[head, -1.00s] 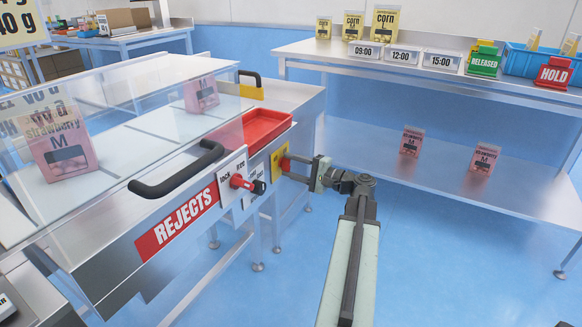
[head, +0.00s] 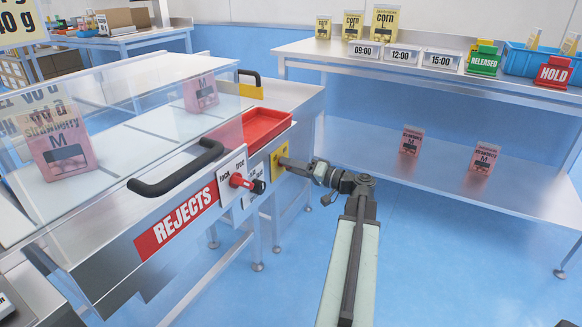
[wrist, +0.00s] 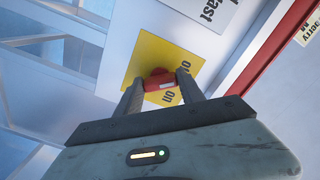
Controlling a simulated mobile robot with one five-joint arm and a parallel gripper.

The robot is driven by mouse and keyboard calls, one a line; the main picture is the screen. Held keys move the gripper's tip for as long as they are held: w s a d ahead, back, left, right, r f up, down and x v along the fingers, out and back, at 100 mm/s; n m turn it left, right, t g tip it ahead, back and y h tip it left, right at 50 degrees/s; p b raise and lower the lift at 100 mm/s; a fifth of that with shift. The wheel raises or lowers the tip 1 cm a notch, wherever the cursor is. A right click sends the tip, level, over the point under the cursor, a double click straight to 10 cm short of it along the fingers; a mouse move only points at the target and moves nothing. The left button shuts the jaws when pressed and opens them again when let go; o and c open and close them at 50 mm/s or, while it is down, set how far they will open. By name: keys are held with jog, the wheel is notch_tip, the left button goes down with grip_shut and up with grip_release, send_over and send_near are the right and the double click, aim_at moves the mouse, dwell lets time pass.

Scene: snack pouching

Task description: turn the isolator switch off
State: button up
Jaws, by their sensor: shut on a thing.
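The isolator switch is a red knob (wrist: 158,84) on a yellow plate (wrist: 142,58) in the wrist view. One printed word beside it reads "on"; another label near the right finger is partly covered. In the head view the yellow plate (head: 279,154) sits on the machine's front panel, right of the REJECTS sign, and the knob is hidden behind my fingers. My gripper (wrist: 158,86) is shut on the knob, with one finger on each side. In the head view my gripper (head: 287,163) reaches left to the plate, its body tilted.
Left of the plate is a red key-like knob (head: 238,181) on a white lock/free plate. A black handle (head: 176,170) projects above it from the clear cover. A red tray (head: 265,128) sits above the switch. The shelf table (head: 440,187) stands at right, with open floor before it.

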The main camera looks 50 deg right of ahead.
jog(key=shift+f+n, duration=0.1)
jog(key=shift+n, duration=0.6)
jog(key=o, duration=1.4)
jog(key=shift+c, duration=0.2)
jog(key=shift+s, duration=0.1)
jog(key=v, duration=0.7)
jog(key=shift+s, duration=0.35)
